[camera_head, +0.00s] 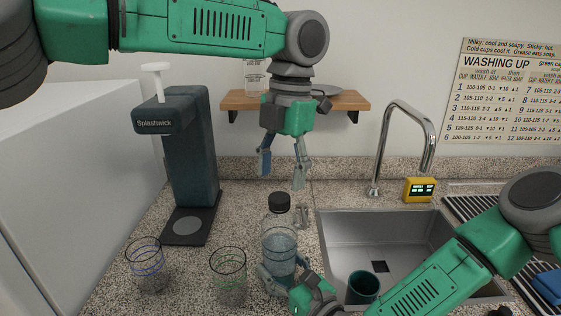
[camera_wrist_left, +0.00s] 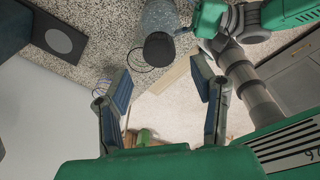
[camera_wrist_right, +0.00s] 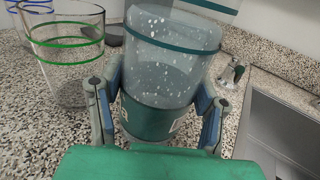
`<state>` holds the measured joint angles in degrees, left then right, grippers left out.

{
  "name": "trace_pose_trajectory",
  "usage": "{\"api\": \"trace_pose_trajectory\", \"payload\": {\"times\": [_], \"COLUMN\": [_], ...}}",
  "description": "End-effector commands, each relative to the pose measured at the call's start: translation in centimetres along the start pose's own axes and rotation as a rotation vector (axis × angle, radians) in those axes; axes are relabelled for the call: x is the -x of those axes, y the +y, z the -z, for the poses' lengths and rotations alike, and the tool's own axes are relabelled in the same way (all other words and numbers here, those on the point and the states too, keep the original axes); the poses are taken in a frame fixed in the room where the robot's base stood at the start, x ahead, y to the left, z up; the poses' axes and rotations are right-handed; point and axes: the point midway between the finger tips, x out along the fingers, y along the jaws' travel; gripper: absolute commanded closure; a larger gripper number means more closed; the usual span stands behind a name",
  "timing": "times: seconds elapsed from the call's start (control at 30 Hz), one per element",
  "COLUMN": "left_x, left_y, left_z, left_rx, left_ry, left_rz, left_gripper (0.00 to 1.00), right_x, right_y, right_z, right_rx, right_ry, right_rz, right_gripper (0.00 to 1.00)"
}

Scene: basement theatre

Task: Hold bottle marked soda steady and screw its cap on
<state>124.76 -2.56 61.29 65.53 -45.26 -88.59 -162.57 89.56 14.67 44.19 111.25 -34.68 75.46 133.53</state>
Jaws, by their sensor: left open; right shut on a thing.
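The clear bottle (camera_head: 280,250) stands upright on the counter, left of the sink. A black cap (camera_head: 279,202) sits at its top; I cannot tell how tightly. The cap (camera_wrist_left: 159,49) also shows from above in the left wrist view. My right gripper (camera_head: 285,277) is shut around the lower bottle, and the right wrist view shows its fingers on both sides of the bottle (camera_wrist_right: 170,60). I cannot read any soda marking. My left gripper (camera_head: 282,172) is open and empty, pointing down above the cap and apart from it.
A green-banded glass (camera_head: 228,272) stands close left of the bottle, with a blue-banded glass (camera_head: 148,265) farther left. A dark Splashwick machine (camera_head: 190,150) stands behind them. To the right are the sink (camera_head: 340,235), a teal cup (camera_head: 363,287), a tap (camera_head: 430,140) and a yellow timer (camera_head: 419,190).

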Motion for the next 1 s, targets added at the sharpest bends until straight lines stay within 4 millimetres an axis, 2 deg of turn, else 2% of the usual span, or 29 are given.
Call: {"api": "trace_pose_trajectory", "payload": {"times": [1.0], "left_x": [1.8], "left_y": [0.1], "left_z": [0.3], "left_rx": [2.315], "left_ry": [-0.013], "left_rz": [0.087], "left_gripper": [0.48], "right_x": [0.0], "right_y": [-0.1], "right_z": [0.0], "right_rx": [0.000], "right_ry": [0.000], "right_rz": [0.001], "right_gripper": [1.00]}}
